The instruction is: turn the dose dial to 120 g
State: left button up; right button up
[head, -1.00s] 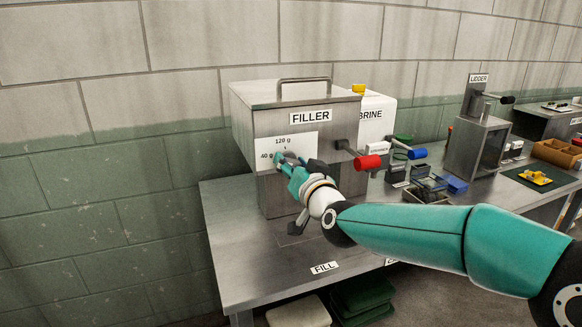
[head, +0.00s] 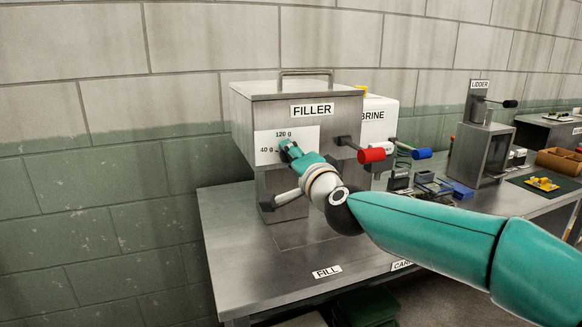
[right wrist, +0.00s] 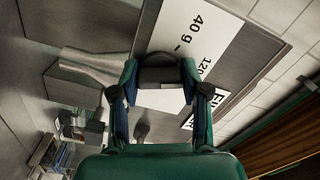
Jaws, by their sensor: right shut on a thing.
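The filler (head: 255,112) is a grey metal box with a white dial plate (head: 309,139) on its front, marked 40 g at left and 120 g at top. My right gripper (head: 289,149) is at the plate, shut on the dose dial, and hides it in the head view. In the right wrist view, the dark dial (right wrist: 161,75) sits between the two fingers of my right gripper (right wrist: 160,84), beside the 40 g mark. I cannot tell where the dial points. My left gripper is not in view.
A red-tipped lever (head: 371,155) sticks out of the filler right of my gripper. A brine tank (head: 378,112) with a blue-tipped lever (head: 421,153) stands beside it. The lidder (head: 484,150) is farther right. The steel table (head: 240,250) is clear in front of the filler.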

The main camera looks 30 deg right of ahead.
jog(key=shift+f+m+b, duration=0.2)
jog(key=shift+m+b, duration=0.2)
jog(key=shift+m, duration=0.7)
jog(key=o, duration=1.1)
jog(key=shift+d, duration=0.1)
jog(key=shift+o, duration=0.2)
jog(key=shift+r, duration=0.1)
jog(key=shift+s, duration=0.15)
jog(key=v, duration=1.1)
jog(key=shift+s, duration=0.35)
